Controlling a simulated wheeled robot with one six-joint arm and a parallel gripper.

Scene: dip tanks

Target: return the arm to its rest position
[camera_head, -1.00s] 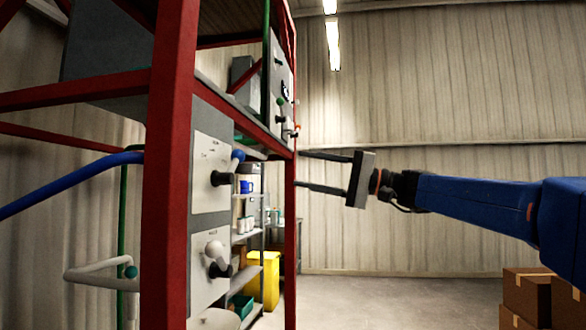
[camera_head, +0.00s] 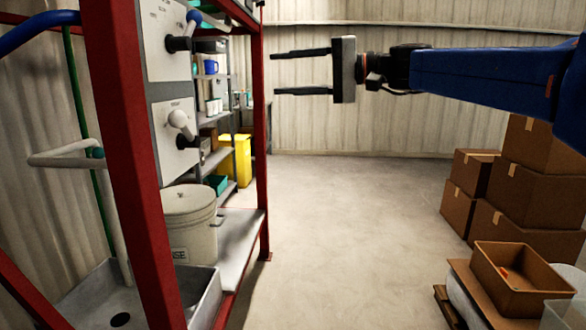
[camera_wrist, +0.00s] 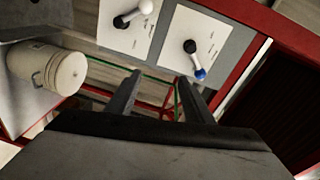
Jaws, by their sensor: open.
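My gripper (camera_head: 302,73) is at the top middle of the head view, at the end of my blue arm. Its two dark fingers point left toward the red rack frame (camera_head: 133,160). They are apart, with nothing between them. In the wrist view my gripper (camera_wrist: 165,92) is also open and empty, with valve panels beyond it. One panel has a blue-tipped handle (camera_wrist: 200,73), the other a white-tipped handle (camera_wrist: 145,7). In the head view the blue-tipped handle (camera_head: 193,18) and the white handle (camera_head: 178,119) are on the rack's left side.
A lidded white bucket (camera_head: 190,225) stands on the rack's low shelf beside a grey sink (camera_head: 200,290). Cardboard boxes (camera_head: 530,185) and a brown bin (camera_head: 515,280) are at right. A yellow bin (camera_head: 240,160) is behind the rack. The floor (camera_head: 350,220) between is clear.

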